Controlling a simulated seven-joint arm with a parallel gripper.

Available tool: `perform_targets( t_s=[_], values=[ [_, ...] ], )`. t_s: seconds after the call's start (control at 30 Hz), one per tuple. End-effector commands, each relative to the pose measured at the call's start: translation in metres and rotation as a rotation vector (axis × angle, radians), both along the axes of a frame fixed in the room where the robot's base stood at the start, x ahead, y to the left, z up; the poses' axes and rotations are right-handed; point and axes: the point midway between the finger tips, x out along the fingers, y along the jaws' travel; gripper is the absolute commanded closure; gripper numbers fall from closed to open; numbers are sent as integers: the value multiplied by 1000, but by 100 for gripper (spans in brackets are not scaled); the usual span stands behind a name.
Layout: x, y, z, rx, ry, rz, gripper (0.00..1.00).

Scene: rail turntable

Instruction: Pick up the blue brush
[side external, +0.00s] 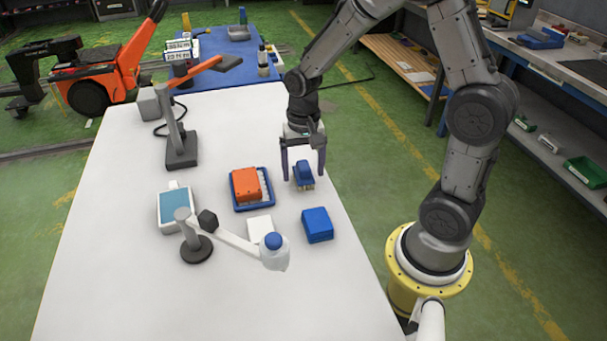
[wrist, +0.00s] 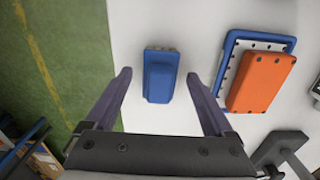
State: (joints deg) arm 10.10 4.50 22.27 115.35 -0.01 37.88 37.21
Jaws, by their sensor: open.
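The blue brush (side external: 304,174) stands on the white table near its right edge in the side external view, with pale bristles showing at its bottom. My gripper (side external: 304,176) is open just above and around the brush, with one finger on each side of it. In the wrist view the brush (wrist: 161,76) lies ahead between the two fingertips of my gripper (wrist: 158,74), with a gap on both sides. I see no contact between the fingers and the brush.
A blue tray (side external: 237,204) with an orange block (side external: 246,184) sits left of the brush. A blue box (side external: 317,225), a white block (side external: 260,228), a tablet-like device (side external: 174,210) and a lamp (side external: 196,247) stand nearby. The white table's right edge (side external: 347,215) is close.

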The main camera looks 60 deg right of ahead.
Motion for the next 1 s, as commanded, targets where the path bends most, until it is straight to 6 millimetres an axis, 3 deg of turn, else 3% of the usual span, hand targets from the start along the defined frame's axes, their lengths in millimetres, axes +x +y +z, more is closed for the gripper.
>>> perform_targets(
  t_s=[0.27,0.73,1.0],
  values=[
    [0,0,-4,0,0,-1,12],
    [0,0,-3,0,0,-1,97],
    [0,0,-3,0,-1,-1,100]
  ],
)
